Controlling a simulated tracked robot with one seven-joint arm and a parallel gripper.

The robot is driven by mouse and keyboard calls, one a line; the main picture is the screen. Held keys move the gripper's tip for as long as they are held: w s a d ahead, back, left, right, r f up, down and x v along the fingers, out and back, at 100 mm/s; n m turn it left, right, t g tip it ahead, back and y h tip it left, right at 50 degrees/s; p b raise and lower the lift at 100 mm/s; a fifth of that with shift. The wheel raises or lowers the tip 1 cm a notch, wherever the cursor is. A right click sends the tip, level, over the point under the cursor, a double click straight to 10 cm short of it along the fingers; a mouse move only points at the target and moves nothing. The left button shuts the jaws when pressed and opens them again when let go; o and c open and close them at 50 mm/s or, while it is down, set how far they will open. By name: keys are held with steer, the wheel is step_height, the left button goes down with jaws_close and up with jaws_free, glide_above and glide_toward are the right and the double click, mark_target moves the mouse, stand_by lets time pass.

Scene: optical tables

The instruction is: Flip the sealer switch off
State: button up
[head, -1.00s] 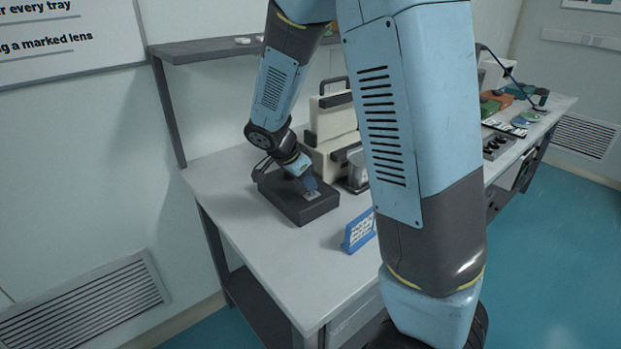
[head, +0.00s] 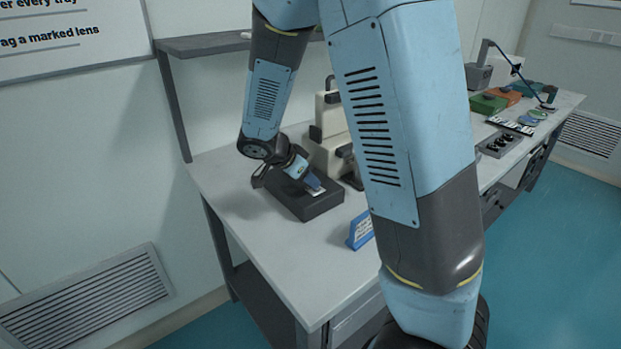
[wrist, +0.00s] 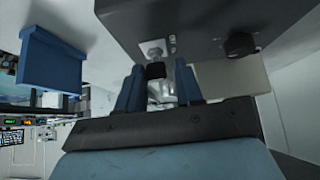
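A dark grey box (head: 309,207) sits on the near bench, with a small pale plate on its top. In the wrist view the box (wrist: 205,22) fills the upper part, and a small metal switch (wrist: 153,48) with a black tip (wrist: 156,70) stands out from its plate. My gripper (head: 315,184) is low over the box's top in the head view. In the wrist view my gripper (wrist: 158,82) has its two blue fingers apart, with the black tip between their ends. Contact with the tip cannot be told. My gripper partly hides the plate in the head view.
A black knob (wrist: 239,44) stands beside the switch. A cream machine (head: 331,125) stands behind the box. The bench front (head: 295,265) is clear. A shelf (head: 205,45) is above.

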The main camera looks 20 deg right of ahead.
steer(key=o, duration=0.4)
steer(key=shift+c, duration=0.2)
steer(key=v, duration=1.3)
steer(key=shift+a+r, duration=0.2)
steer(key=shift+r, duration=0.05)
steer(key=shift+s, duration=0.1)
steer(key=s+d+r+n+t+y, duration=0.1)
steer(key=s+d+r+n+y, duration=0.2)
steer(key=s, duration=0.7)
steer(key=s+d+r+n+t+y, duration=0.1)
steer(key=s+d+r+n+y, duration=0.3)
steer(key=s+d+n, duration=0.6)
step_height(320, 180, up, 3)
steer(key=shift+f+t, duration=0.1)
steer(key=shift+t, duration=0.2)
